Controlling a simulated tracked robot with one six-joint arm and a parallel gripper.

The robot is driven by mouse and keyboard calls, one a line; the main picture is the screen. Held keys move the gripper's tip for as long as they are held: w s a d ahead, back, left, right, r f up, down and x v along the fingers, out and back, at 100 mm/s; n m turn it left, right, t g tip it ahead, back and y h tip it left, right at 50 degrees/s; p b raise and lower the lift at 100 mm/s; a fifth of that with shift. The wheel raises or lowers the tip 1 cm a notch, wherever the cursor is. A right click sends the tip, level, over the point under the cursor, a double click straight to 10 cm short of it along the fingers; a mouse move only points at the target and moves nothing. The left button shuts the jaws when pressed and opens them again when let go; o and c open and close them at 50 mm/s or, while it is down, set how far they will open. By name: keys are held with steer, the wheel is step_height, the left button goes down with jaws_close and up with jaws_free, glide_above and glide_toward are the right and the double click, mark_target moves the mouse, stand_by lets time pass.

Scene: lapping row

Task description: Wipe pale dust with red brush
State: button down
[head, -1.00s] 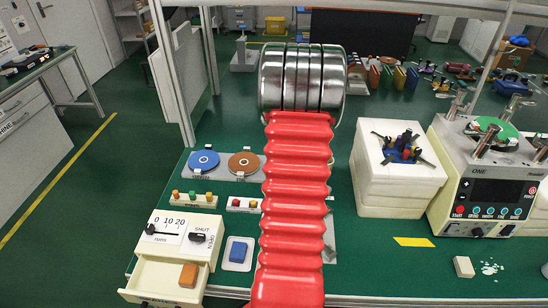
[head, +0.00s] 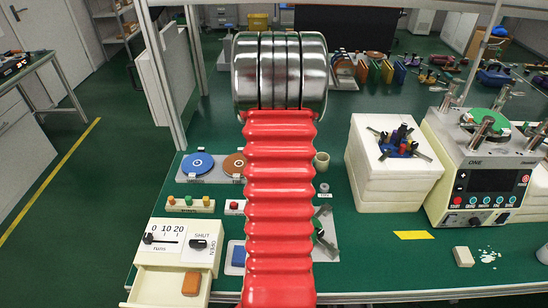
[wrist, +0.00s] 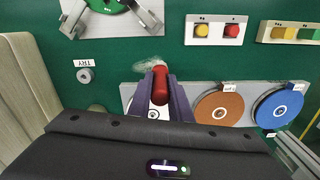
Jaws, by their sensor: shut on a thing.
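The pale dust (head: 488,257) lies as small white flecks on the green table at the right front, beside a small cream block (head: 463,257). In the wrist view, the red brush (wrist: 160,86) sits between the two dark purple fingers of my gripper (wrist: 160,98), which is shut on it. Its pale bristles (wrist: 149,66) show beyond the red handle. The brush is above or at a grey plate with discs, well apart from the dust. Whether it touches the plate I cannot tell. In the head view my red arm hides the gripper and brush.
Brown (wrist: 220,108) and blue (wrist: 283,105) discs sit on the grey plate. A white block stack (head: 365,185) and a cream machine (head: 440,195) stand left of and behind the dust. A cream box has an open drawer (head: 150,285). A yellow strip (head: 413,235) lies flat.

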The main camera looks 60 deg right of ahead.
steer(key=shift+w+a+r, duration=0.1)
steer(key=shift+w+r, duration=0.2)
steer(key=shift+r, duration=0.4)
steer(key=shift+s+r, duration=0.1)
steer(key=shift+r, duration=1.95)
